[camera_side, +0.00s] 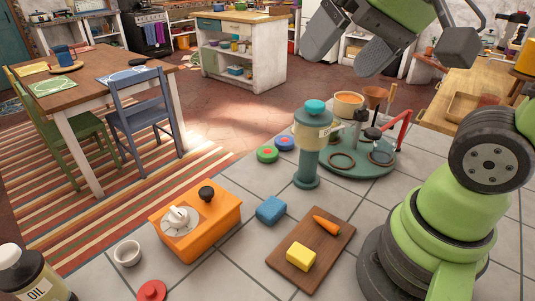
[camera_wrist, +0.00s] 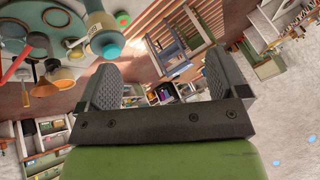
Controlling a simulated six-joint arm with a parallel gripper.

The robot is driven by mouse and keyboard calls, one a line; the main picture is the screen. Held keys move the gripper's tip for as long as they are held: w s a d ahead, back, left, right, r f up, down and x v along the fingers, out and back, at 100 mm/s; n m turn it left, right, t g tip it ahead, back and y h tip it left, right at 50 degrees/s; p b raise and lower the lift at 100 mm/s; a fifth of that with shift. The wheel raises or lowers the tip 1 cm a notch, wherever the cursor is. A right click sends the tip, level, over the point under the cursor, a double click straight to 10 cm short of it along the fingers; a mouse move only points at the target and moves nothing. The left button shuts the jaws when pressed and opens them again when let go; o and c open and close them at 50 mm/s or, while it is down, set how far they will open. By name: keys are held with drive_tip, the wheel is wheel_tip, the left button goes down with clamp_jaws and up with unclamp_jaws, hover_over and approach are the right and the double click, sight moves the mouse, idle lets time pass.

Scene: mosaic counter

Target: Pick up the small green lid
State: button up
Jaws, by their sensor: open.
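The small green lid (camera_side: 267,154) is a flat green disc with a red centre. It lies on the tiled counter in the side view, left of the teal-and-cream grinder (camera_side: 312,140) and touching or very near a similar blue disc (camera_side: 284,142). My gripper (camera_side: 340,56) is high above the counter at the top of the side view, well away from the lid. Its two jaws stand apart with nothing between them, as the wrist view (camera_wrist: 163,78) also shows.
A round green tray (camera_side: 345,172) with pots and a red handle stands right of the grinder. An orange box (camera_side: 222,235), a blue sponge (camera_side: 271,210) and a cutting board (camera_side: 288,262) with a carrot and yellow block are nearer. A red lid (camera_side: 152,290) lies front left.

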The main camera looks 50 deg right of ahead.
drive_tip(key=w+d+f+m+g+h, duration=0.1)
drive_tip(key=w+d+f+m+g, duration=0.15)
drive_tip(key=w, duration=0.65)
drive_tip(key=m+g+h, duration=0.2)
drive_tip(key=m+g, duration=0.1)
drive_tip(key=m, duration=0.3)
hover_over(268, 151)
drive_tip(key=a, duration=0.1)
wheel_tip(268, 151, down, 24)
drive_tip(key=shift+r, duration=0.1)
drive_tip(key=f, duration=0.5)
drive_tip(key=shift+d+f, duration=0.3)
drive_tip(key=shift+d, duration=0.1)
drive_tip(key=shift+c, duration=0.4)
drive_tip(key=c, duration=0.9)
